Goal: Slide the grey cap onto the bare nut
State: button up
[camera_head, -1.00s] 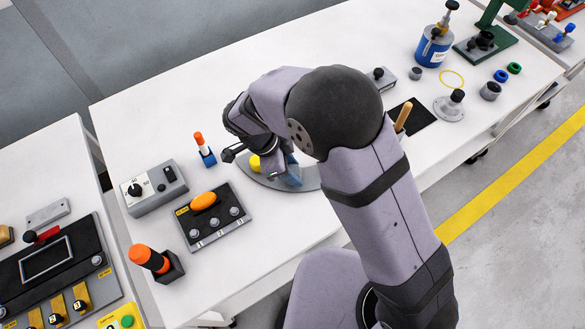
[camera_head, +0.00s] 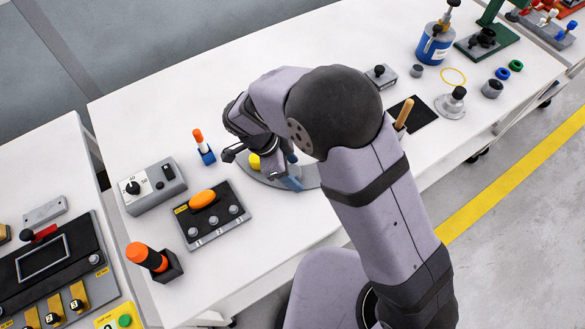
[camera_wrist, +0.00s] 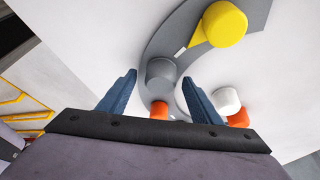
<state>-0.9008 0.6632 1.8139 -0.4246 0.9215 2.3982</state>
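My gripper (camera_wrist: 160,97) points at the table with its two blue fingers apart; no held thing shows between them. In the wrist view a grey cylinder (camera_wrist: 160,70), perhaps the grey cap, stands on a curved grey plate just beyond the fingertips. An orange piece (camera_wrist: 159,110) shows between the fingers. A white cylinder (camera_wrist: 227,100) stands beside the right fingertip, with another orange piece (camera_wrist: 238,118) next to it. I cannot tell which piece is the bare nut. In the head view my arm hides most of the plate (camera_head: 262,179).
A yellow knob (camera_wrist: 225,22) with a pointer stands on the plate. The table's back left is clear.

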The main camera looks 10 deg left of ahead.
jog(key=b+v, duration=0.1)
jog(key=v, duration=0.6)
jog(key=shift+r, duration=0.2)
dwell(0.6)
jog(key=d+r+n+g+y+p, duration=0.3)
jog(key=d+n, duration=0.4)
jog(key=d, duration=0.9)
jog(key=s+d+r+n+p, duration=0.1)
jog(key=s+d+n, duration=0.2)
jog(key=d, duration=0.2)
jog(key=s+d+r+n+t+y+p, duration=0.1)
jog(key=s+d+r+n+p, duration=0.1)
jog(key=d, duration=0.4)
jog(key=shift+s+n, duration=0.8)
jog(key=shift+s, duration=0.05)
